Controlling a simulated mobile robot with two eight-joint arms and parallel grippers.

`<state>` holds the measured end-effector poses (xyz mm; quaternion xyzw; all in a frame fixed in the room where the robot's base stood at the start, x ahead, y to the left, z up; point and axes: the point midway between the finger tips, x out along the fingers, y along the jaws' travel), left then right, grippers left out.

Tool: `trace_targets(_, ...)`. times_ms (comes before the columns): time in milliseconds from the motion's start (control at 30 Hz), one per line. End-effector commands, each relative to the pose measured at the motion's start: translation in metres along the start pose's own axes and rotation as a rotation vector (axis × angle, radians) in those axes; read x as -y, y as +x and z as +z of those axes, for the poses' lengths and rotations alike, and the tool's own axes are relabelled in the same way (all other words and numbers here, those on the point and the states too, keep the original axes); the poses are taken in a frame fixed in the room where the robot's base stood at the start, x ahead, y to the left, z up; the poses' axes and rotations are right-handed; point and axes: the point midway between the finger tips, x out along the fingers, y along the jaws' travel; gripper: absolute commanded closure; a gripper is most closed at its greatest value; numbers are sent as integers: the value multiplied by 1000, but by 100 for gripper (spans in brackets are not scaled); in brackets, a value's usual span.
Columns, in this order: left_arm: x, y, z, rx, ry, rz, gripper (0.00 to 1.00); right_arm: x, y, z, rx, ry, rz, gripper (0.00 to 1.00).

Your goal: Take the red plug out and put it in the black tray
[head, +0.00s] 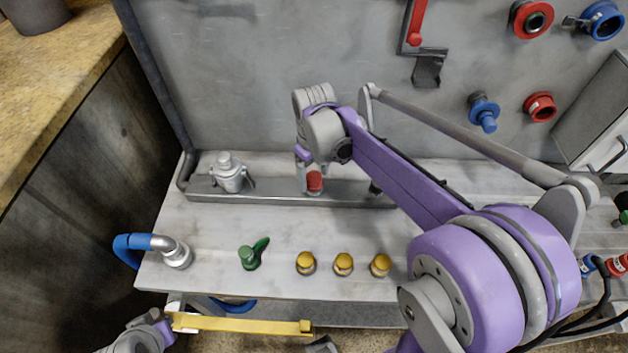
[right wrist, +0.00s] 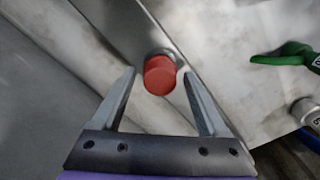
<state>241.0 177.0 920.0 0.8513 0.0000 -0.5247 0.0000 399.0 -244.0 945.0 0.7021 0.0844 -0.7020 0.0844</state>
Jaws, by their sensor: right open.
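The red plug (head: 314,181) sits on the grey metal rail (head: 345,191) along the back of the workbench. My right gripper (head: 307,167) is just above and around it in the head view. In the right wrist view, the red plug (right wrist: 160,76) lies between the two open fingertips (right wrist: 159,72), with a gap on each side. Its base meets a grey metal fitting. My left gripper (head: 160,329) is only partly seen at the bottom left, beside a yellow bar (head: 245,324); its fingers are not clear. I do not see a black tray.
A grey valve (head: 229,172) stands on the rail's left end. Red and blue couplings (head: 540,106) are on the back panel.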

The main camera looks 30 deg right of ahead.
Motion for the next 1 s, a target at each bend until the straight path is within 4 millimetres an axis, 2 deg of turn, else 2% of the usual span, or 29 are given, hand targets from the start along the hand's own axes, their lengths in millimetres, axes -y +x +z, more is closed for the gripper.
trace_targets(200,0,0,0,0,0,0,100,0,0,0,0,276,0,23)
trace_targets(433,0,0,0,0,0,0,100,0,0,0,0,419,0,23)
trace_targets(700,0,1,1,1,0,0,100,0,0,0,0,750,0,23)
trace_targets(967,0,1,1,1,0,0,100,0,0,0,0,792,0,23)
trace_targets(1000,0,1,1,1,0,0,100,0,0,0,0,792,0,27)
